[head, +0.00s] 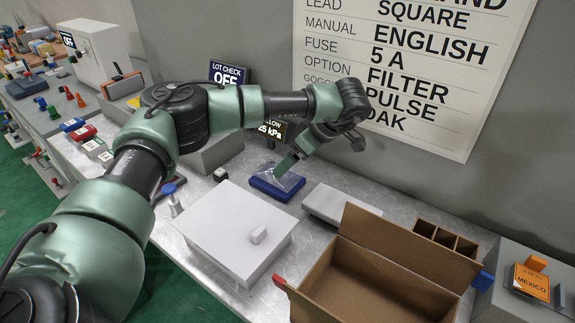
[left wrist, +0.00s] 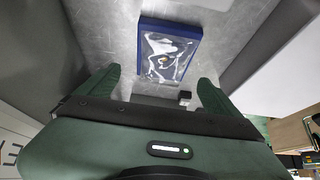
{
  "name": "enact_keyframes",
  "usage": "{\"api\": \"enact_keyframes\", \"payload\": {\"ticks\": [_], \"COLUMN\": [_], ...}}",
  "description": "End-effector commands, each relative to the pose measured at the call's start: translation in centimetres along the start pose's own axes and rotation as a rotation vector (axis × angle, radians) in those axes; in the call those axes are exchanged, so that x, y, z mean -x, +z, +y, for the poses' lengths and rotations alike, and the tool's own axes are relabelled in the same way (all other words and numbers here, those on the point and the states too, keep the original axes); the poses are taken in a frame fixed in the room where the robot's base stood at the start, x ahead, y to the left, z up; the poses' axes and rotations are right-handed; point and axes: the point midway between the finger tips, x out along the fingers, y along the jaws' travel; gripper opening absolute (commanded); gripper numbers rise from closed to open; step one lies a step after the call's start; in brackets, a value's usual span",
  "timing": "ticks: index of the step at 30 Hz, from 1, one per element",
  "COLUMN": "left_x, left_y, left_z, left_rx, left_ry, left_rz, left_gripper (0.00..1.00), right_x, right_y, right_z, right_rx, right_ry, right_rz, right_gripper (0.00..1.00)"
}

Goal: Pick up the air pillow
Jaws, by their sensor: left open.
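The air pillow (head: 290,180) is a clear, shiny, crinkled film bag lying on a blue tray (head: 266,189). In the left wrist view the pillow (left wrist: 165,56) lies inside the rim of the blue tray (left wrist: 146,25). My left gripper (head: 287,165) reaches down from the upper right over the tray, partly covering the pillow in the head view. Its two green fingers are spread apart in the left wrist view, with the pillow ahead of the gap between them. Nothing is between the fingers. My right gripper is not in view.
A display stands behind the tray.

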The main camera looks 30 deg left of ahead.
Motion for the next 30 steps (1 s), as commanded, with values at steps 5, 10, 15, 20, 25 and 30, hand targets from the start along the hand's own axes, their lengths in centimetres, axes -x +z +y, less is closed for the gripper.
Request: {"api": "enact_keyframes", "payload": {"ticks": [5, 10, 15, 20, 25, 30], "left_x": [-1.9, -3.8, -6.4, -7.6, -7.6, -7.6], "left_y": [-0.2, -0.5, -0.5, -0.5, -0.4, -0.4], "left_z": [-0.1, -0.2, -0.1, -0.1, -0.1, -0.1], "left_rx": [0.001, 0.001, 0.000, 0.000, 0.000, 0.000], "left_ry": [-0.004, -0.006, -0.004, -0.002, -0.001, -0.001], "left_rz": [0.001, 0.001, 0.001, 0.001, 0.001, 0.001], "left_gripper": [0.95, 0.95, 0.95, 0.95, 0.95, 0.56], "right_x": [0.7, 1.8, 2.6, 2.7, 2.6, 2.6], "right_y": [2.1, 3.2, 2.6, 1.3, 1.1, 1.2], "right_z": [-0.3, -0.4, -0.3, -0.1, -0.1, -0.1], "right_rx": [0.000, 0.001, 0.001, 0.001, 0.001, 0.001], "right_ry": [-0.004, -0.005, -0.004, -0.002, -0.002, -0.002], "right_rz": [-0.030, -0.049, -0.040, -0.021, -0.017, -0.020], "right_gripper": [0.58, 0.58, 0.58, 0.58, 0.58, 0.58]}}
